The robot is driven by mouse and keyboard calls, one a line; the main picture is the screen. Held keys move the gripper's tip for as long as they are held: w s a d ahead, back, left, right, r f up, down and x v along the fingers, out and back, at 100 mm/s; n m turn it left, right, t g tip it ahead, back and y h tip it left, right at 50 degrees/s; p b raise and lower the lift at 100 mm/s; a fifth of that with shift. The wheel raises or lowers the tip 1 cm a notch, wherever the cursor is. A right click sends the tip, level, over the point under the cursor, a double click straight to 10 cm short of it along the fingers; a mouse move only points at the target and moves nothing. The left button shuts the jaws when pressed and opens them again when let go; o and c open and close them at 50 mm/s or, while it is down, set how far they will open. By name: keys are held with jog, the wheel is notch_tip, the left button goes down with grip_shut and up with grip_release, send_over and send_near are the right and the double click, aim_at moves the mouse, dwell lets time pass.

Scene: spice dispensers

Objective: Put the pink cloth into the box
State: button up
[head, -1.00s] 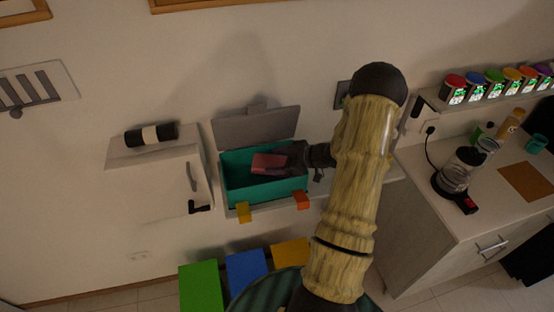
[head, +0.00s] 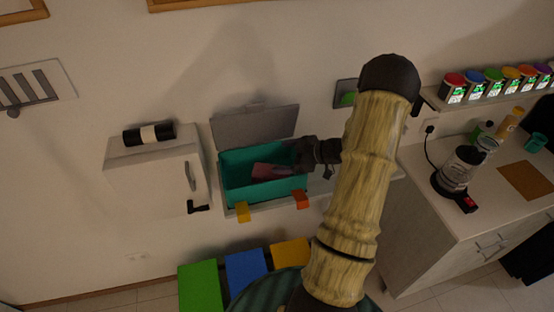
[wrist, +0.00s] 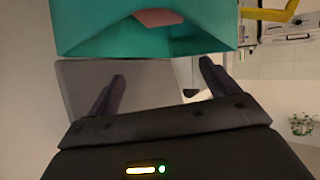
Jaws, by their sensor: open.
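The pink cloth (head: 264,171) lies inside the teal box (head: 235,183), below its rim, and part of it is hidden by the box's front wall or shadow. It also shows in the wrist view (wrist: 155,17) inside the box opening (wrist: 100,30). The grey lid (head: 255,124) stands open against the wall. My gripper (head: 292,168) is at the box's right side, near its rim. In the wrist view my gripper (wrist: 163,82) has its two dark fingers spread apart with nothing between them, and the cloth lies beyond the fingertips.
A yellow tab (head: 242,212) and an orange tab (head: 301,200) are at the box's front. A white cabinet with a dark roll (head: 150,134) is at left. Green, blue and yellow blocks (head: 246,270) are below. A counter with a coffee maker (head: 460,168) is at right.

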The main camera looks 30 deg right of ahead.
jog(key=b+v, duration=0.1)
jog(key=v, duration=0.7)
jog(key=shift+s+d+b, duration=0.15)
jog(key=shift+s+b, duration=0.05)
jog(key=shift+b, duration=0.2)
jog(key=shift+r, duration=0.1)
jog(key=shift+c, duration=0.2)
dwell(0.6)
